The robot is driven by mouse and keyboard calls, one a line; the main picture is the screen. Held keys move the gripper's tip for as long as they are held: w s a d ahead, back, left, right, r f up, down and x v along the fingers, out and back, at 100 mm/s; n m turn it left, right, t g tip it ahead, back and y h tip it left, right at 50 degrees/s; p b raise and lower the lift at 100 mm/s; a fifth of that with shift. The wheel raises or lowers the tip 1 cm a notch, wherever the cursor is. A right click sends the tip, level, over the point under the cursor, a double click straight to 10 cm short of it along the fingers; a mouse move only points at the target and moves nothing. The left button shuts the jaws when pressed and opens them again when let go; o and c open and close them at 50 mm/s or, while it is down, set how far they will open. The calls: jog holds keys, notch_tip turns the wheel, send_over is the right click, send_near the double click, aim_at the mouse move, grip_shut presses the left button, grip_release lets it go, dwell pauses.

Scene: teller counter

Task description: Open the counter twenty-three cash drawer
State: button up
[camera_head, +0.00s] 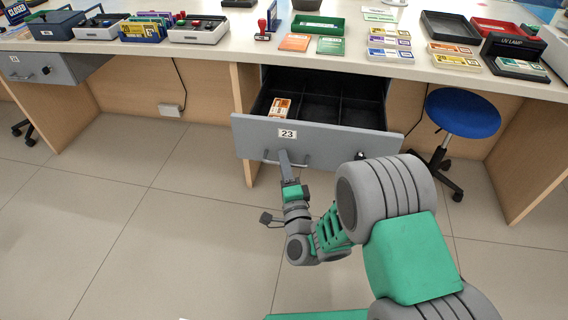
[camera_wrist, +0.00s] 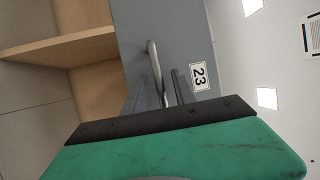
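The counter twenty-three cash drawer (camera_head: 325,135) stands pulled out from under the counter, its inner compartments showing. A banknote bundle (camera_head: 280,107) lies in its left compartment. Its grey front with the 23 label also shows in the wrist view (camera_wrist: 200,50). The bar handle (camera_head: 300,163) is low on the drawer front, and the handle shows in the wrist view (camera_wrist: 154,65). My gripper (camera_head: 284,158) is at the handle, with a finger beside the bar.
The counter top (camera_head: 340,60) above holds trays, note bundles and stamps. A blue stool (camera_head: 462,113) stands right of the drawer. Another grey drawer (camera_head: 45,68) is shut at the far left. The floor (camera_head: 130,190) in front is clear.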

jog(key=v, duration=0.7)
jog(key=shift+s, duration=0.4)
jog(key=shift+f, duration=0.1)
jog(key=w+a+r+n+g+y+p, duration=0.1)
jog(key=w+r+n+g+p, duration=0.15)
jog(key=r+n+p, duration=0.4)
jog(key=w+a+r+n+g+y+p, duration=0.15)
jog(key=r+n+g+p, duration=0.25)
jog(key=r+p, duration=0.5)
jog(key=s+d+r+n+g+h+p, duration=0.2)
jog(key=s+d+r+g+p, duration=0.3)
jog(key=r, duration=0.5)
jog(key=s+d+r+n+g+h+p, duration=0.3)
jog(key=s+d+r+g+h+p, duration=0.1)
jog(key=s+d+r+p, duration=0.5)
jog(key=s+g, duration=0.1)
jog(key=s, duration=0.1)
jog(key=shift+s+r, duration=0.3)
jog(key=shift+r, duration=0.1)
